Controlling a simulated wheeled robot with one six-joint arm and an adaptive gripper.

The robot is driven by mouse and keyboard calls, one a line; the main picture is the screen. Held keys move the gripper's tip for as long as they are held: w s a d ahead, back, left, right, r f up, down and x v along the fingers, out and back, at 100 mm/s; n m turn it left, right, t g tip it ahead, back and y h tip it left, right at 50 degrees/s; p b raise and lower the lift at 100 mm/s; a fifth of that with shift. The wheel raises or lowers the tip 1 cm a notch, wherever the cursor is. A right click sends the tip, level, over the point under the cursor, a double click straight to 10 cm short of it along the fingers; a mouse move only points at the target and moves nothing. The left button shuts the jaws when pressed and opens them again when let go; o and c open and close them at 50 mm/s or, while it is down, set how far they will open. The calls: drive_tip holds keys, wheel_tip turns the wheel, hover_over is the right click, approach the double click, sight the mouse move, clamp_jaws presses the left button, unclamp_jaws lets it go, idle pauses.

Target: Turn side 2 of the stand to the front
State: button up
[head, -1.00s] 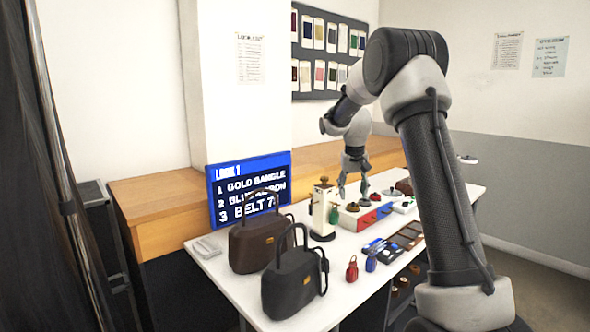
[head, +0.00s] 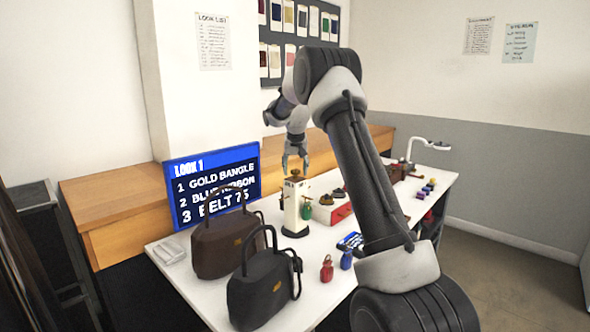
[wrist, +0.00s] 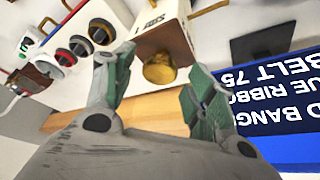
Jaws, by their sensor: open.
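The stand (head: 296,210) is an upright cream post on a round black base, with a wooden cap and a gold knob on top. A green item hangs on its right side. In the wrist view, the gold knob (wrist: 159,70) and wooden cap (wrist: 165,42) lie between the fingers. One stand face (wrist: 155,15) carries dark lettering that appears to read "SIDE 1". My gripper (head: 294,165) is open, directly above the stand in the head view, with a finger on either side of the knob in the wrist view (wrist: 157,68). I cannot tell whether they touch it.
Two dark handbags (head: 222,248) (head: 265,290) stand front left of the stand. A blue look board (head: 213,185) is behind it to the left. Red and blue small items (head: 327,268) (head: 346,260) lie in front.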

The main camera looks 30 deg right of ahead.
drive_tip(key=shift+w+d+f, duration=0.1)
drive_tip(key=shift+f, duration=0.2)
clamp_jaws()
